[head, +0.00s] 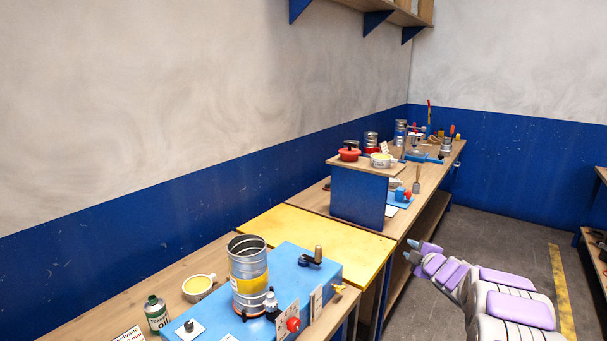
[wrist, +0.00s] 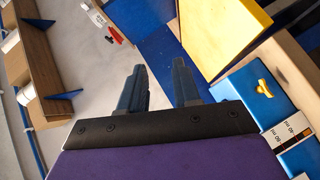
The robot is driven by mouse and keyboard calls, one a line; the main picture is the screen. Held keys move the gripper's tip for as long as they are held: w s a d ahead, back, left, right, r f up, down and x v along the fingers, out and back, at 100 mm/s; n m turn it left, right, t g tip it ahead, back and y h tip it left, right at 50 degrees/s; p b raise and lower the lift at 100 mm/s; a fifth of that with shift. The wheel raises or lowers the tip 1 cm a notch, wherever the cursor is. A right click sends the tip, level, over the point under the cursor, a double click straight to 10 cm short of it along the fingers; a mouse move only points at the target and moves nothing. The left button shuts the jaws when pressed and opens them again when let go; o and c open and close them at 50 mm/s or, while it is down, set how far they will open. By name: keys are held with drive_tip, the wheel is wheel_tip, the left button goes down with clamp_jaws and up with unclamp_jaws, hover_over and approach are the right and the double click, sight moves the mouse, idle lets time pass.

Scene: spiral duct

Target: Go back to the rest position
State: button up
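My gripper (head: 420,252) is in the head view at the lower right, held out over the floor to the right of the bench. In the wrist view my gripper (wrist: 160,85) shows two dark fingers standing apart with nothing between them. It touches nothing that I can see. The spiral duct piece (head: 248,276), a ribbed metal cylinder with a yellow band, stands upright on a blue fixture (head: 300,270) to the left of my gripper. The blue fixture also shows at the right of the wrist view (wrist: 250,95).
A yellow board (head: 330,238) lies on the bench beyond the fixture. A blue stand (head: 358,196) carries a red pot (head: 349,152) and a cup. The floor (head: 500,230) right of the bench is open.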

drive_tip(key=s+a+r+m+g+h, duration=0.1)
drive_tip(key=s+r+m+g+h, duration=0.15)
drive_tip(key=s, duration=0.45)
drive_tip(key=s+a+r+m+g+h, duration=0.1)
drive_tip(key=s+m+g+h, duration=0.1)
drive_tip(key=s+m, duration=0.35)
drive_tip(key=s+a+r+m+g+h, duration=0.1)
drive_tip(key=s+r+m+g+h, duration=0.1)
drive_tip(key=s, duration=0.6)
drive_tip(key=s+a+f+m+g+y, duration=0.1)
drive_tip(key=s+a, duration=0.4)
drive_tip(key=s, duration=0.9)
drive_tip(key=s+a+f+m+g+y, duration=0.1)
drive_tip(key=s+a+g, duration=0.4)
drive_tip(key=s, duration=0.9)
drive_tip(key=s+a+f+m+g+y, duration=0.2)
drive_tip(key=s+a+m+g, duration=0.2)
drive_tip(key=s, duration=1)
drive_tip(key=a, duration=0.3)
drive_tip(key=shift+s+f, duration=0.25)
drive_tip(key=shift+s, duration=0.05)
drive_tip(key=shift+o, duration=0.3)
